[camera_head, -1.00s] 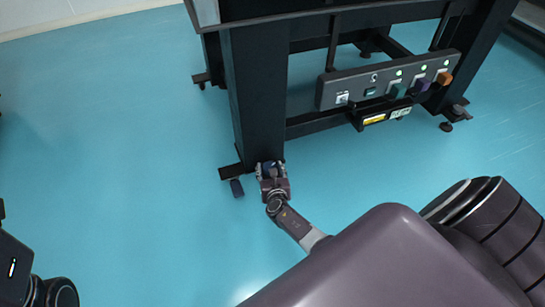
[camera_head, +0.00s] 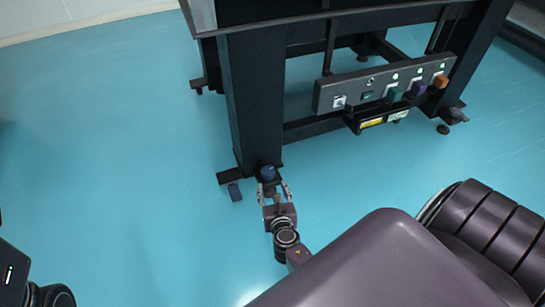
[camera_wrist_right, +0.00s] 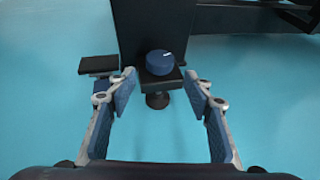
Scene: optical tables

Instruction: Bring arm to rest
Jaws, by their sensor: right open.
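My right gripper (camera_head: 272,190) is low near the floor, in front of the foot of the table's dark leg (camera_head: 254,105). In the right wrist view my right gripper (camera_wrist_right: 162,92) is open, its blue-padded fingers apart with nothing between them. A round dark blue knob (camera_wrist_right: 160,62) with a white mark sits at the base of the leg, just beyond the fingertips. The knob also shows in the head view (camera_head: 267,172). My left gripper is not clearly in view; only part of my left arm shows at the lower left edge.
A control panel (camera_head: 355,90) with several coloured knobs and green lights hangs on the table frame at right. A small dark block (camera_head: 235,192) is beside the leg's foot plate (camera_head: 229,176). The teal floor (camera_head: 110,150) is clear at left.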

